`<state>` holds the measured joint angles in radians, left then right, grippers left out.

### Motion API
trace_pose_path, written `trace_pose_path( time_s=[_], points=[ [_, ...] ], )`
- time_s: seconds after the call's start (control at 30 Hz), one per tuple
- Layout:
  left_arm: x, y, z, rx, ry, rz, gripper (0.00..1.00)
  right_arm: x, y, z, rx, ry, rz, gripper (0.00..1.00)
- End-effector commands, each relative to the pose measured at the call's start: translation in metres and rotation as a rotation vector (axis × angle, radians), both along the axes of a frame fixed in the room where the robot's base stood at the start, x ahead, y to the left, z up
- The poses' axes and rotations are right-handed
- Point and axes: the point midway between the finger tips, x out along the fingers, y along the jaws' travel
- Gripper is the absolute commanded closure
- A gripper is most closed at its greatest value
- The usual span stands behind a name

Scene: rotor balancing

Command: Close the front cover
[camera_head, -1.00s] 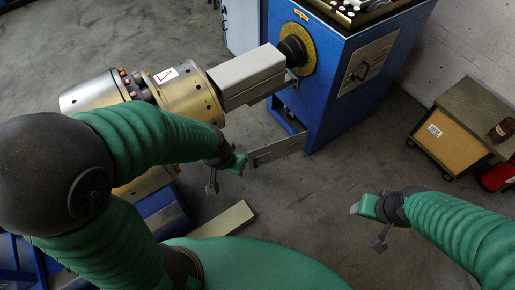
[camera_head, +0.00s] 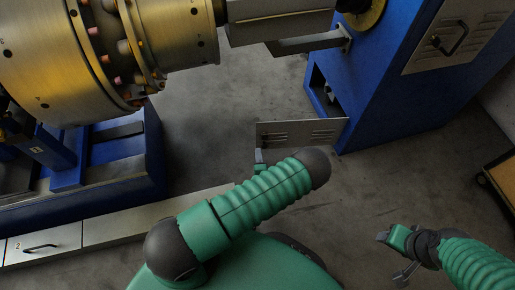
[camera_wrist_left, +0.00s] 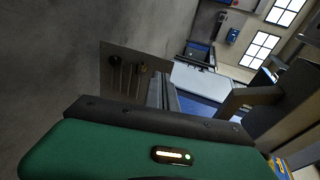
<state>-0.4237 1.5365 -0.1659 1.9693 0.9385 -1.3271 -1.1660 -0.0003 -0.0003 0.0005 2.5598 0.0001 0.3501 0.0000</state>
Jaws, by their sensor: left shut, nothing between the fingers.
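The front cover looks to be the grey slotted panel (camera_head: 300,132) standing out from the lower blue cabinet. It is swung open, with its right end at the cabinet's edge. The panel also shows in the left wrist view (camera_wrist_left: 122,78), with slots and dark round parts. My left gripper (camera_head: 259,160) is at the near side of the panel's left end, mostly hidden behind my forearm. It is shut and empty; I cannot tell whether it touches the panel. My right gripper (camera_head: 388,240) is far from the panel, at the lower right; its jaws are unclear.
The blue cabinet (camera_head: 400,100) has an open recess beside the panel. A large brass-coloured rotor (camera_head: 60,60) and its shaft housing (camera_head: 280,18) stand above and left. A low step with drawers (camera_head: 110,228) runs along the lower left. Bare floor (camera_head: 215,120) lies left of the panel.

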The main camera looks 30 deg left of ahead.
Motion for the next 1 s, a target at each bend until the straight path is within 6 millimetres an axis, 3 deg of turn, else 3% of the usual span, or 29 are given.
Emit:
trace_pose_path(
  time_s=[0.4,0.6,1.0],
  points=[
    [0.066,0.052,-0.032,-0.006,-0.004,0.004,1.00,0.000,-0.001,-0.054,0.000,0.000,-0.001,0.44],
    [0.092,0.071,-0.031,-0.007,-0.003,0.003,1.00,0.000,-0.001,-0.073,0.000,0.001,-0.001,0.44],
    [0.100,0.078,-0.026,-0.007,0.001,0.002,1.00,0.000,-0.001,-0.075,0.000,0.000,-0.001,0.44]
  ],
)
